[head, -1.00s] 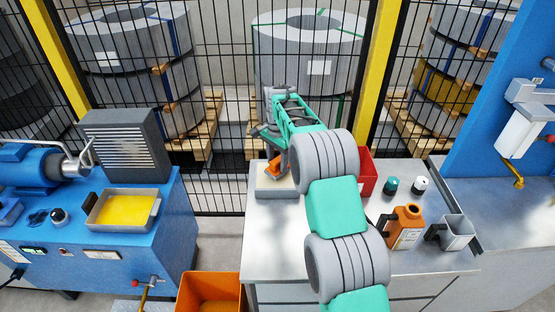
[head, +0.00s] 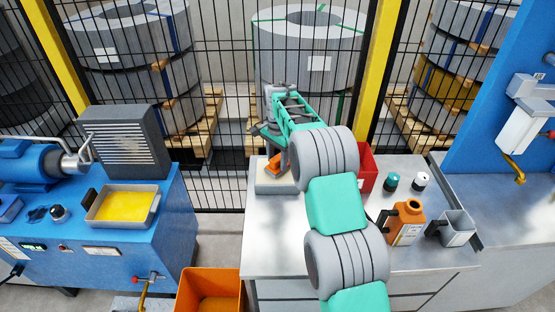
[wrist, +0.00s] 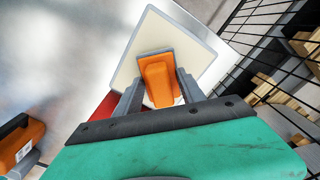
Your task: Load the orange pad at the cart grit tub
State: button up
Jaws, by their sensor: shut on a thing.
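My gripper (wrist: 154,92) is shut on the orange pad (wrist: 157,76), with a grey finger on each side of it. In the head view the orange pad (head: 277,169) shows partly behind my arm, at the far left corner of the cart top. The grit tub (head: 262,188), a shallow square tray with a grey rim and pale fill, is beneath it. In the wrist view the tub (wrist: 196,42) lies behind the pad. I cannot tell whether the pad touches the fill.
On the cart top (head: 285,235) stand a red bin (head: 368,168), an orange bottle (head: 405,222), a grey cup (head: 457,229) and two small capped jars. A black mesh fence (head: 225,120) runs behind. A yellow-filled tray (head: 125,207) sits on the blue machine at left.

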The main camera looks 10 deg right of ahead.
aim_at(278, 158)
jog(key=shift+f, duration=0.45)
dwell(1.1)
notch_tip(278, 158, up, 7)
jog(key=p, duration=0.4)
dwell(0.4)
jog(key=shift+r, duration=0.1)
dwell(0.3)
